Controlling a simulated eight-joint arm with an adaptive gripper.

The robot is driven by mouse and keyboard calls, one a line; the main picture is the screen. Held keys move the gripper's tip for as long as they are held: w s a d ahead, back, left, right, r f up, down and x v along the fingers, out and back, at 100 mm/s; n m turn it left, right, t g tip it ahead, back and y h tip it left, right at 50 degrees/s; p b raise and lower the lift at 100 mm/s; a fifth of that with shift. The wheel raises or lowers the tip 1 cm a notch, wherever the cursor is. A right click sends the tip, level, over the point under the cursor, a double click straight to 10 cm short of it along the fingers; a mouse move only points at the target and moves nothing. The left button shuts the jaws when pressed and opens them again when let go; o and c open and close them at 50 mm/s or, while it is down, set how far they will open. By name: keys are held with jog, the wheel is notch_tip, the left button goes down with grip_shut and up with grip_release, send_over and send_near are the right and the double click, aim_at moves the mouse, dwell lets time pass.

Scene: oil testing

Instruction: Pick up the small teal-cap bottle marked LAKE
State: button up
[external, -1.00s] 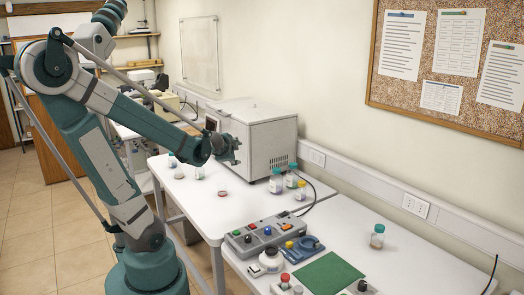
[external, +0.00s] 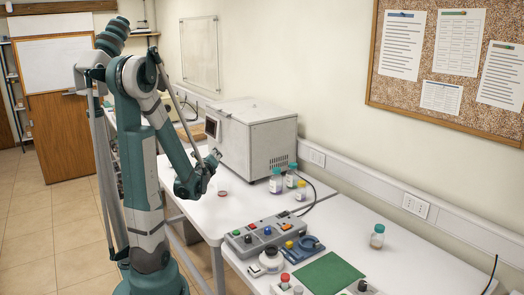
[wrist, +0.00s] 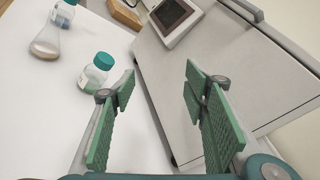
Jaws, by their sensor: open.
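In the wrist view, a small clear bottle with a teal cap (wrist: 97,72) stands on the white table, just left of my left finger. Another small bottle with a blue-teal cap (wrist: 66,14) stands farther off at the top left. No LAKE marking is readable on either. My gripper (wrist: 158,88) is open and empty, its green pads spread wide over the gap between bottle and grey machine. In the external view my gripper (external: 212,160) hangs in front of the machine, and my arm hides the bottles behind it. Another teal-cap bottle (external: 377,237) stands on the near table.
A flask (wrist: 46,42) stands beyond the nearest bottle. The grey machine (external: 255,142) is close on the right side of my gripper. A control box (external: 268,235) sits on the near table.

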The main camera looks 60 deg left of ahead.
jog(key=s+a+f+m+b, duration=0.1)
jog(key=a+f+m, duration=0.1)
jog(key=f, duration=0.1)
jog(key=s+a+f+m+y+b, duration=0.1)
jog(key=s+a+f+m+b, duration=0.2)
jog(key=a+f+m, duration=0.1)
jog(key=a+f, duration=0.1)
jog(key=shift+s+a+f+m+y, duration=0.1)
jog(key=shift+s+f+m+y, duration=0.2)
jog(key=shift+s+m, duration=0.1)
jog(key=shift+s+a+f+m+b, duration=0.3)
jog(key=shift+f+m+b, duration=0.1)
jog(key=shift+m, duration=0.1)
jog(key=shift+p+x, duration=0.55)
jog(key=shift+x, duration=0.75)
jog(key=shift+w, duration=0.1)
jog(key=shift+w+a+p, duration=0.35)
jog(key=shift+a, duration=0.25)
jog(key=shift+b+x, duration=0.35)
jog(key=shift+x, duration=1.5)
